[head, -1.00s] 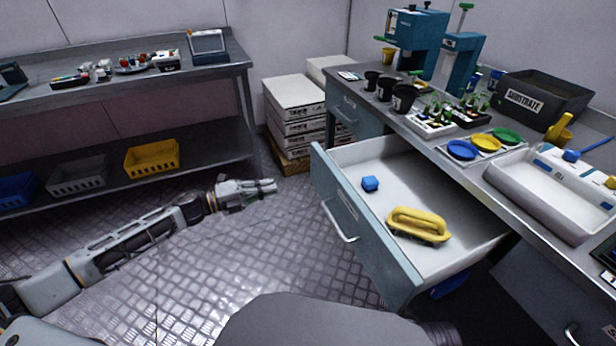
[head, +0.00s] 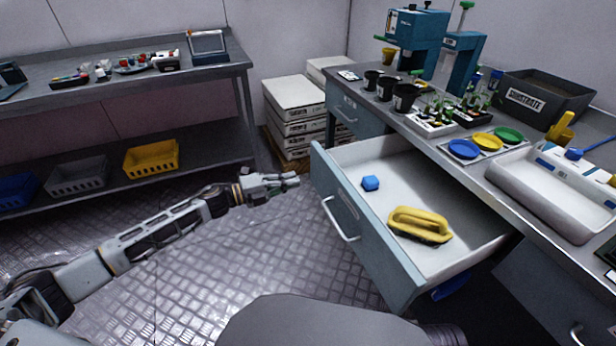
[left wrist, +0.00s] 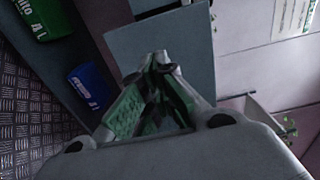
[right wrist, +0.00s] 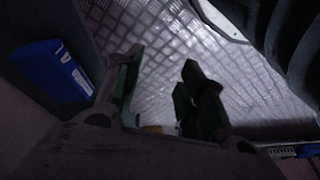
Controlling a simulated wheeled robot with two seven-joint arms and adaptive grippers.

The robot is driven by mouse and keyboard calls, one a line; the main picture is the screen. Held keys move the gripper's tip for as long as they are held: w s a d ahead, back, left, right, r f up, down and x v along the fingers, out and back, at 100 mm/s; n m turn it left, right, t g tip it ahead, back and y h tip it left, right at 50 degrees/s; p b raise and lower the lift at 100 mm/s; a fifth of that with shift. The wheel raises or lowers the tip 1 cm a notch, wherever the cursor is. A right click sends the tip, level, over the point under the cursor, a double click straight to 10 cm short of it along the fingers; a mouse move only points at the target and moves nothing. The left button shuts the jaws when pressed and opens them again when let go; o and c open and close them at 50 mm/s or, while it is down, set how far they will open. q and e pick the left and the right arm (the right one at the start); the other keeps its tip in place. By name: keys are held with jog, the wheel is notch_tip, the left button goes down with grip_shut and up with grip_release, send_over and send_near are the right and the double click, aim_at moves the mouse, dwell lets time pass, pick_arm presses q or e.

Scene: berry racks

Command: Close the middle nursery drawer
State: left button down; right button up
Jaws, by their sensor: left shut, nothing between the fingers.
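The open drawer (head: 353,238) is pulled far out from under the bench at the right of the head view, with a grey-blue front and a bar handle (head: 340,221). My left gripper (head: 296,180) is shut and empty, just left of the drawer front's far end, with a small gap seeming to remain. In the left wrist view, its fingertips (left wrist: 160,56) meet in front of a grey-blue panel. My right gripper (right wrist: 160,75) is open over the floor and hidden in the head view.
The bench top (head: 425,144) holds pots, seedlings, coloured dishes and a white tray (head: 545,200). Stacked white boxes (head: 296,100) stand behind the drawer. A metal shelf (head: 110,85) with bins stands at left. Floor between shelf and drawer is clear.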

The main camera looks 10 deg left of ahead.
aim_at(317, 173)
pick_arm(q)
jog(key=x, duration=0.3)
jog(key=shift+w+d, duration=0.1)
jog(key=shift+d, duration=0.1)
jog(key=shift+b+x, duration=0.45)
jog(key=shift+x, duration=0.7)
pick_arm(e)
jog(key=shift+w+a+r, duration=0.1)
jog(key=shift+w+r, duration=0.05)
jog(key=shift+r, duration=0.7)
pick_arm(q)
jog(key=shift+w, duration=0.1)
pick_arm(e)
jog(key=shift+r, duration=0.1)
pick_arm(q)
jog(key=shift+d, duration=0.15)
